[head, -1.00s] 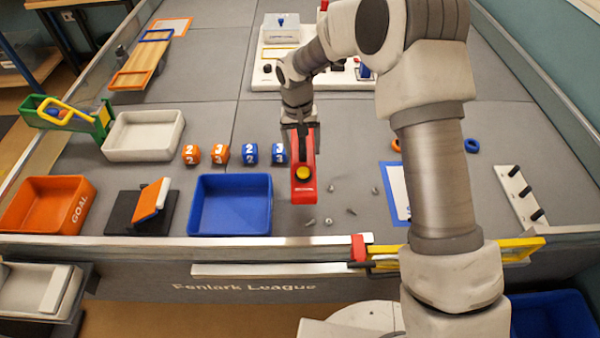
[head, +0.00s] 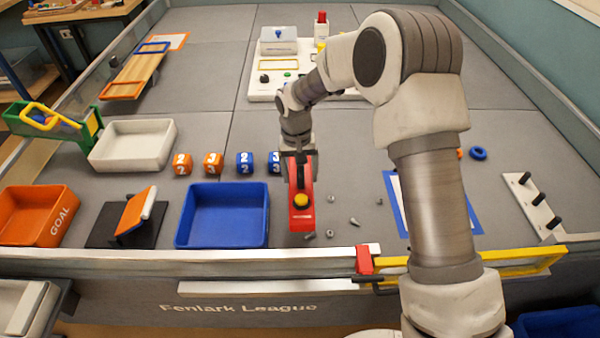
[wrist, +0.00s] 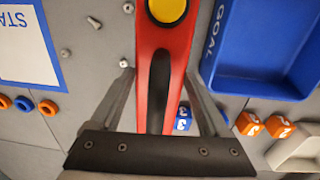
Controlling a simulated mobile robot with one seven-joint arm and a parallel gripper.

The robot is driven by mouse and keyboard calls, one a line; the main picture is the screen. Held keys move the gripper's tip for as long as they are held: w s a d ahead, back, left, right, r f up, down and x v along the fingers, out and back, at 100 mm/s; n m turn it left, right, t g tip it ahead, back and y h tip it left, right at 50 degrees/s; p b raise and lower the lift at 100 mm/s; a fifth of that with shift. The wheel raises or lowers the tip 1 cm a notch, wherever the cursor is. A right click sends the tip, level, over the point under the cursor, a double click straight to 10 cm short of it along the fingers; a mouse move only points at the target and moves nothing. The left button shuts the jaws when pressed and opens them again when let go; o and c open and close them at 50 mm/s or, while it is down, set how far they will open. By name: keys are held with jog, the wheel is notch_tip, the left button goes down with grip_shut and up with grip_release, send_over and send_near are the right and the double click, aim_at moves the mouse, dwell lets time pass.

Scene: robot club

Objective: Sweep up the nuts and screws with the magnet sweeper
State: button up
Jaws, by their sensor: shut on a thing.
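My gripper (head: 300,152) is shut on the magnet sweeper (head: 301,218), a red bar with a yellow button and a black grip. In the wrist view the sweeper (wrist: 144,60) lies between my two fingers (wrist: 158,90). Several small grey nuts and screws lie loose on the grey mat, mostly right of the sweeper: a nut (head: 331,198), a screw (head: 355,222), another nut (head: 379,202). A screw (head: 309,236) sits close by the sweeper's near end. Whether the sweeper touches the mat, or anything clings to its underside, I cannot tell.
A blue tray (head: 265,220) stands just left of the sweeper. Numbered cubes (head: 245,162) stand behind it. A blue-bordered white sheet (head: 393,190) lies to the right, partly behind my arm. The field's front wall (head: 230,257) and a yellow gate (head: 520,261) edge the near side.

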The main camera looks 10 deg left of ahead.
jog(key=shift+f+b, duration=3)
jog(key=shift+f, duration=2.05)
jog(key=shift+w+d+r, duration=0.15)
jog(key=shift+d, duration=0.45)
jog(key=shift+w+d+p, duration=0.45)
jog(key=shift+d+p, duration=0.1)
jog(key=shift+d, duration=1.65)
jog(key=shift+w+d+p, duration=0.45)
jog(key=shift+d+p, duration=0.1)
jog(key=shift+d, duration=1.7)
jog(key=shift+w+d+p, duration=0.45)
jog(key=shift+d+p, duration=0.1)
jog(key=shift+d, duration=1.65)
jog(key=shift+w+d, duration=0.4)
jog(key=shift+d, duration=1.6)
jog(key=shift+w+d, duration=0.45)
jog(key=shift+d, duration=1.55)
jog(key=shift+w+d, duration=0.4)
jog(key=shift+d, duration=1.6)
notch_tip(320, 180, up, 12)
jog(key=p, duration=0.7)
jog(key=shift+p, duration=0.35)
